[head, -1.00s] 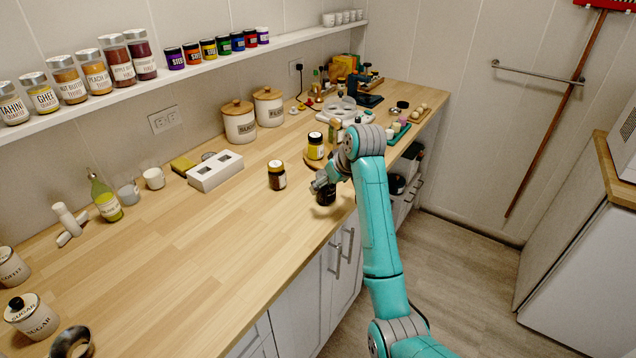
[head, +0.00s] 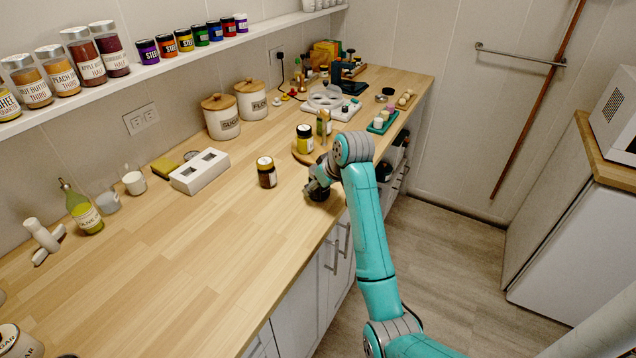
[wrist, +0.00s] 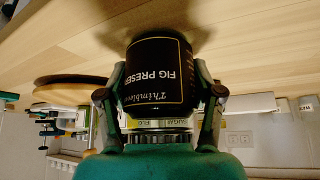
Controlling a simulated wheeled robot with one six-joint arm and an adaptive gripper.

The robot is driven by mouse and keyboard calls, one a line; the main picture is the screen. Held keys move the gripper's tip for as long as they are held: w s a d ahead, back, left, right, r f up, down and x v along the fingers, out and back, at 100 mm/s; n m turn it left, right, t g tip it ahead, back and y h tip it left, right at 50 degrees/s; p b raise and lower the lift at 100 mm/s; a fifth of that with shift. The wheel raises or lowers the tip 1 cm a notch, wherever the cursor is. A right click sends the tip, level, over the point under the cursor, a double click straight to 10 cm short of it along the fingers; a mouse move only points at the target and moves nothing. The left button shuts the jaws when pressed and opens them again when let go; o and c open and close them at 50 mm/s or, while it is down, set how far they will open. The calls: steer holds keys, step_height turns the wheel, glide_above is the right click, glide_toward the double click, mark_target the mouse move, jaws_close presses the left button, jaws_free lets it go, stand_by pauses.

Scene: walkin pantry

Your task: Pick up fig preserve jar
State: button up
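The fig preserve jar (wrist: 160,75) is dark with a black label reading "FIG PRESE…" and a metallic lid band. It fills the middle of the wrist view, which shows the scene upside down. My gripper (wrist: 160,97) has a finger against each side of it, and looks shut on it. In the head view the jar (head: 319,192) is a dark shape under my gripper (head: 316,186), near the counter's front edge and partly hidden. Its base is at or very close to the wood; I cannot tell whether it touches.
A similar dark jar (head: 267,173) stands to the left on the counter (head: 190,240). A yellow jar (head: 304,140) stands behind on a round board. A white socket-like box (head: 199,172) and canisters (head: 221,117) stand along the wall.

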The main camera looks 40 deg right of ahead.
steer(key=c, duration=0.7)
steer(key=shift+o, duration=0.2)
steer(key=shift+r, duration=0.15)
